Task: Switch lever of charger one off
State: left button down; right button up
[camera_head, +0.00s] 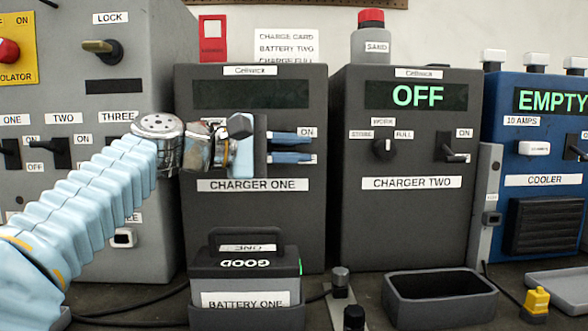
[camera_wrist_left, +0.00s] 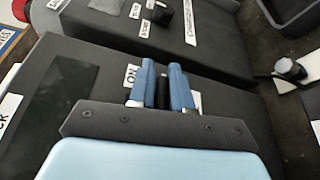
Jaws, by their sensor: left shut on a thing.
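Charger one (camera_head: 200,215) is a dark grey box with a label on its front and a dark display. My left gripper (camera_head: 292,146) reaches across its front at the ON label, its two blue fingers level, one above the other. In the left wrist view the fingers (camera_wrist_left: 163,90) are shut on the black lever of charger one (camera_wrist_left: 162,93), which shows as a narrow dark strip between them. Most of the lever is hidden by the fingers, so its exact tilt cannot be told. My right gripper is in neither view.
Charger two (camera_head: 410,225) stands to the right, its display reading OFF. Battery one (camera_head: 245,268) sits in a holder below charger one. An empty dark tray (camera_head: 440,300), a blue cooler (camera_head: 540,200) and a grey panel with switches (camera_head: 70,110) are around.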

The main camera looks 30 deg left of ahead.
pick_arm(q)
jog(key=shift+w+a+f+m+t+h+b, duration=0.1)
jog(key=shift+f+m+t+h+b, duration=0.35)
jog(key=shift+m+b, duration=1.05)
jog(key=shift+w+f+m+t+h+b, duration=0.15)
jog(key=shift+f+m+b, duration=0.6)
jog(key=shift+b, duration=1.2)
jog(key=shift+r, duration=0.15)
jog(key=c, duration=1.2)
grip_release()
jog(key=shift+o, duration=0.2)
jog(key=shift+s+r, duration=0.1)
jog(key=v, duration=1.3)
jog(key=shift+s+a+b, duration=0.25)
jog(key=shift+s+b, duration=0.05)
jog(key=shift+b, duration=0.1)
